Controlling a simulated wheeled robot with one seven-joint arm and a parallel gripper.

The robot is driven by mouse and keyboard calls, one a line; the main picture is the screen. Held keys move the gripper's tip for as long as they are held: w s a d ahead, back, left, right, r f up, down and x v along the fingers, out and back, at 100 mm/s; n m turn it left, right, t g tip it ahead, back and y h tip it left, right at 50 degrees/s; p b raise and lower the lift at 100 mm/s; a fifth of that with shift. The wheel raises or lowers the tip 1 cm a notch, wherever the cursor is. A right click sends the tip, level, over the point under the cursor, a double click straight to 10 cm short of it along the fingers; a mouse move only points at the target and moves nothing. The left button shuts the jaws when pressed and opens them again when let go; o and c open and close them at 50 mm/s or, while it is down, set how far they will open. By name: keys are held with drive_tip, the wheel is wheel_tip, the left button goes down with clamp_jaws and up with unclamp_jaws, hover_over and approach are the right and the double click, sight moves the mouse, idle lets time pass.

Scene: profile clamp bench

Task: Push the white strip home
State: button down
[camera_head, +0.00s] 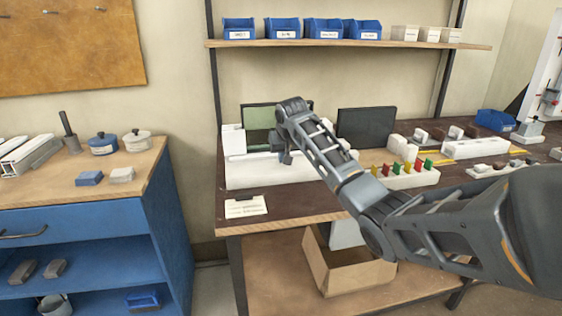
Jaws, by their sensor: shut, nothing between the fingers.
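A long white block (252,175) lies along the back left of the dark bench, with an upright white end piece (233,140) at its left. I cannot tell the white strip apart from this white block at this size. My gripper (287,158) points down at the block's middle, its fingers closed and empty. Whether the fingertips touch the block is not clear. My arm hides the right end of the block.
A small white plate (246,207) lies near the bench's front left. A white rack (417,181) with several coloured pegs stands right of my arm. Two dark panels, the left greenish (258,121) and the right black (367,126), stand behind. A shelf (390,44) with blue bins hangs above.

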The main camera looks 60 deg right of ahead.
wheel_tip(320, 180, up, 8)
drive_tip(key=p, duration=0.7)
drive_tip(key=shift+f, duration=0.1)
idle(0.7)
